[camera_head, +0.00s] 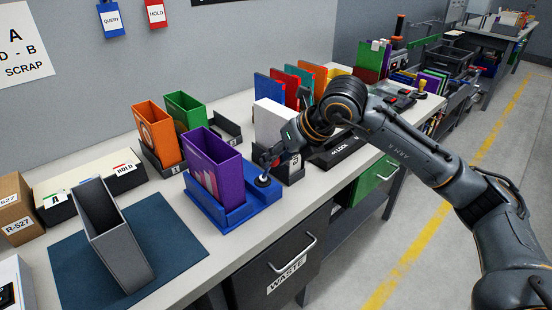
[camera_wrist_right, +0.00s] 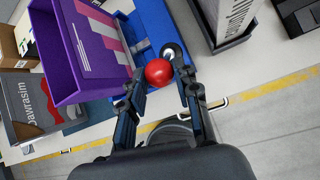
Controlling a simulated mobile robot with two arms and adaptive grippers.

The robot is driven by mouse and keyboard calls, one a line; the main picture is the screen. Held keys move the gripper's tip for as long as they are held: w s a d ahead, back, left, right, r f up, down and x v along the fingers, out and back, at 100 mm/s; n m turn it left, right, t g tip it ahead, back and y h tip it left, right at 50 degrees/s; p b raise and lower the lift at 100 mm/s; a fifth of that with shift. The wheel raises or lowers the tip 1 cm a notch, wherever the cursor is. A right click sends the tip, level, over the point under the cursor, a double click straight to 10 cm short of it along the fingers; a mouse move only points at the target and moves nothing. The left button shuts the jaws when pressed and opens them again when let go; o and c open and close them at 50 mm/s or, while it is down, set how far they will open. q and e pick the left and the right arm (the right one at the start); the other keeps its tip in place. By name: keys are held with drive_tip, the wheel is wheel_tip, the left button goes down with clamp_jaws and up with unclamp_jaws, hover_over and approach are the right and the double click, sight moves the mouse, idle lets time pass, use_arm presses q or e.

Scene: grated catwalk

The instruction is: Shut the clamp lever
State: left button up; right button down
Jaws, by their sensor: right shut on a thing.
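The clamp lever's red ball knob (camera_wrist_right: 158,72) sits between the fingertips of my right gripper (camera_wrist_right: 160,88) in the right wrist view. The gripper is shut on this knob. In the head view my right gripper (camera_head: 271,160) reaches down to the lever's round metal pivot (camera_head: 262,181), on the right part of the blue fixture (camera_head: 238,213). The fingers mostly cover the lever there. A purple file box (camera_head: 213,166) stands in the blue fixture, left of the lever. It also shows in the wrist view (camera_wrist_right: 80,55). My left gripper is not in view.
Orange (camera_head: 157,132) and green (camera_head: 186,112) file boxes stand behind the fixture. A white box (camera_head: 272,122) stands close behind my gripper. A waste drawer (camera_head: 285,265) is below the bench edge.

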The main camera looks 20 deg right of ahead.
drive_tip(key=shift+s+f, duration=0.15)
drive_tip(key=shift+f, duration=0.1)
drive_tip(key=c, duration=1)
unclamp_jaws()
drive_tip(key=shift+r, duration=0.15)
drive_tip(key=v, duration=1.1)
drive_tip(key=shift+r, duration=0.4)
drive_tip(key=shift+s+d, duration=0.1)
drive_tip(key=shift+d, duration=0.05)
